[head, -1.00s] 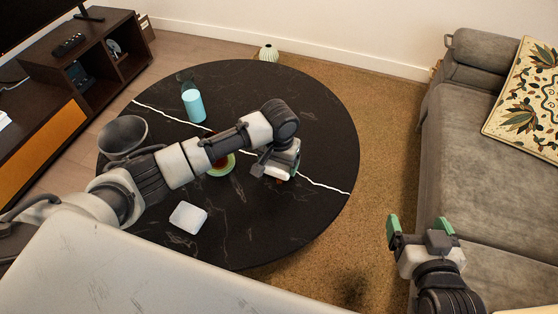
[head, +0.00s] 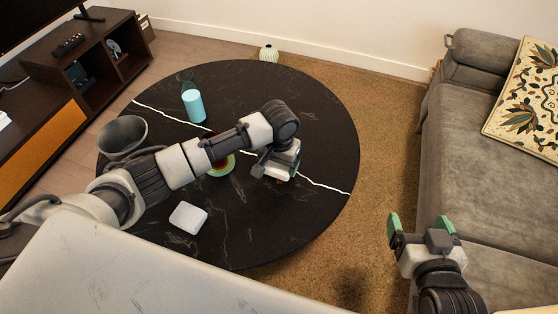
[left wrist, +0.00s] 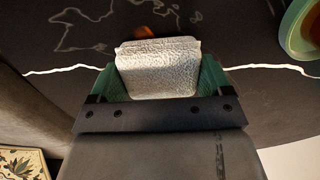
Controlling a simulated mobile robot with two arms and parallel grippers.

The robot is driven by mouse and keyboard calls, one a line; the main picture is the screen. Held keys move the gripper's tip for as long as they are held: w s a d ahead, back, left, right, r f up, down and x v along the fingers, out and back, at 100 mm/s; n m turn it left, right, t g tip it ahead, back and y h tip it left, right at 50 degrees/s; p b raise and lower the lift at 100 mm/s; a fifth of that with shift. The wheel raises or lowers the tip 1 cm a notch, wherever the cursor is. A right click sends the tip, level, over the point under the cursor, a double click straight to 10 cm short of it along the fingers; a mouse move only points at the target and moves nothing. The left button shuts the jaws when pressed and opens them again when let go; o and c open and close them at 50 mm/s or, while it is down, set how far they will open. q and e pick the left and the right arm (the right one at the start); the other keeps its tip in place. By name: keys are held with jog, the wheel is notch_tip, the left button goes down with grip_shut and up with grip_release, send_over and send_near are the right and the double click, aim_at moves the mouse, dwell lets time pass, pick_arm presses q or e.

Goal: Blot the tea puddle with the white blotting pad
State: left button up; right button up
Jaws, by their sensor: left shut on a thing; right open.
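My left gripper (head: 278,172) is low over the right part of the black table. It is shut on the white blotting pad (left wrist: 158,68), which sits between its green fingers in the left wrist view. In the head view the gripper largely hides the pad. A small reddish-brown patch, seemingly the tea puddle (left wrist: 146,33), shows just past the pad's far edge in the left wrist view; the pad hides part of it. I cannot tell whether the pad touches the table. My right gripper (head: 423,233) is open and empty, between table and sofa.
The round black table (head: 240,235) holds a teal cylinder (head: 194,106), a grey bowl (head: 122,137), a white square item (head: 188,217) and a green-rimmed dish with reddish contents (left wrist: 287,27), partly behind my left arm. A grey sofa (head: 480,130) stands right.

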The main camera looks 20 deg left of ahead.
pick_arm(q)
jog(key=shift+f, duration=0.45)
pick_arm(e)
jog(key=shift+w+a+r, duration=0.1)
jog(key=shift+w+r, duration=0.05)
jog(key=shift+r, duration=0.1)
dwell(0.5)
